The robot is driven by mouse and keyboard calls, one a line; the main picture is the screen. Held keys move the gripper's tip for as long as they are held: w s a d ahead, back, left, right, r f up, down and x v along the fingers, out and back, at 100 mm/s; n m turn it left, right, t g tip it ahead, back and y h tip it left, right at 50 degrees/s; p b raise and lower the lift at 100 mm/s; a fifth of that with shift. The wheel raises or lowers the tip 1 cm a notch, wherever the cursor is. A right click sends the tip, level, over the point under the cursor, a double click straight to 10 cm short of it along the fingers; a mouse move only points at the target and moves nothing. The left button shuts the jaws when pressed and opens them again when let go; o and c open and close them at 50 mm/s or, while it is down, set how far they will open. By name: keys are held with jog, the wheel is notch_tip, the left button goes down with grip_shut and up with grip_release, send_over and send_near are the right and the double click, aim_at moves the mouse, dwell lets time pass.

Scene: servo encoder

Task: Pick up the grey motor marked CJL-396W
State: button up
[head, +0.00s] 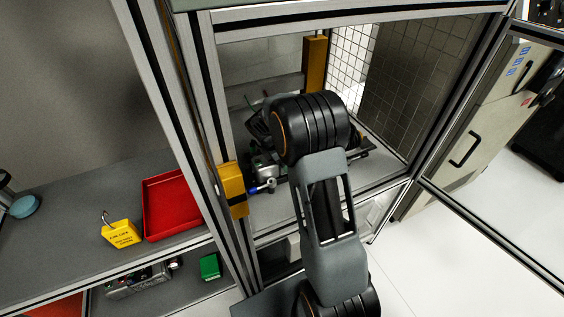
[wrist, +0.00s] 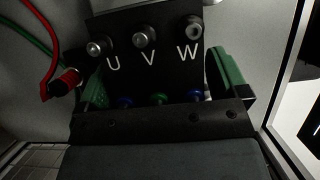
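My gripper is hidden behind my arm in the head view. In the wrist view my gripper (wrist: 160,98) shows its dark body along the bottom, with a green finger at each side, spread apart. A dark panel marked U, V, W (wrist: 144,62) lies beyond the fingers, with three round terminals on it. I cannot tell whether anything stands between the fingers. No marking CJL-396W is readable, and I cannot pick out the grey motor. In the head view, dark equipment (head: 262,160) sits in the framed cabinet, partly covered by my arm.
A red plug (wrist: 66,82) with red and green cables is left of the panel. The cabinet's metal posts and a yellow block (head: 233,188) stand left of my arm. A red tray (head: 172,204) and a yellow tagged padlock (head: 121,234) lie on the side bench.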

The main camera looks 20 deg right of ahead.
jog(key=c, duration=1.6)
jog(key=shift+w+r, duration=0.1)
jog(key=shift+r, duration=0.05)
jog(key=shift+c, duration=0.3)
